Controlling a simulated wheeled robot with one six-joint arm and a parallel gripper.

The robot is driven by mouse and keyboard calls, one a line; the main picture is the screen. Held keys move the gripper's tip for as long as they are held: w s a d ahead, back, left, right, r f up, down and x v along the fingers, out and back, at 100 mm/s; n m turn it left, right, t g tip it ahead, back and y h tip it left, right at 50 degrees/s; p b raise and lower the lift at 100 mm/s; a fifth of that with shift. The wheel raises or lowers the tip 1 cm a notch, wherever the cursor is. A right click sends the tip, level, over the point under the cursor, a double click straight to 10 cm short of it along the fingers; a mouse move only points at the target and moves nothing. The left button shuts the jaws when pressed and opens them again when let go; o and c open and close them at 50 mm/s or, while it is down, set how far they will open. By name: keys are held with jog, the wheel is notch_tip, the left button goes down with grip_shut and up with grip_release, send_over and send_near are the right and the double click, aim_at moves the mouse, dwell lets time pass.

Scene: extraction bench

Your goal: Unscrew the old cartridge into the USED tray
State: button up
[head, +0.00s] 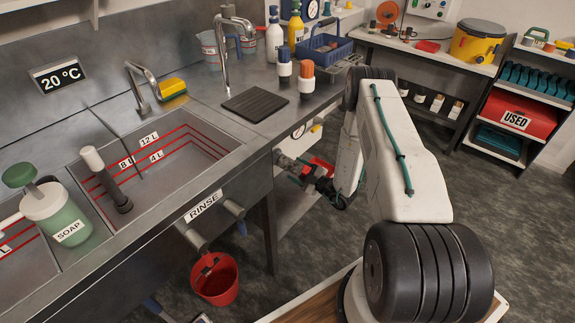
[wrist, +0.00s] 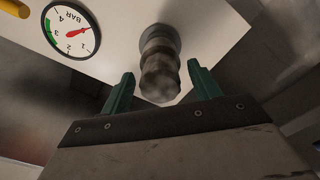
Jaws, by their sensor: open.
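The old cartridge (wrist: 160,75) shows in the wrist view as a stained grey-brown ribbed piece, fitted to a round grey collar on a pale panel. My gripper (wrist: 158,85) is open, with one green finger on each side of the cartridge. Gaps show on both sides, and I see no contact. In the head view my gripper (head: 287,162) is at the panel below the bench, and the cartridge cannot be made out clearly there. The USED tray (head: 525,101) is a red bin on the shelf rack at the far right.
A pressure gauge (wrist: 72,30) sits on the panel left of the cartridge. The sink bench (head: 225,118) stands left and above my gripper. A red bucket (head: 215,282) hangs under the RINSE outlets. Open floor lies between my arm and the shelf rack (head: 487,140).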

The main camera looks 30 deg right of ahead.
jog(key=c, duration=1.1)
jog(key=shift+n, duration=1.3)
jog(key=o, duration=0.7)
jog(key=shift+n, duration=0.6)
jog(key=o, duration=0.4)
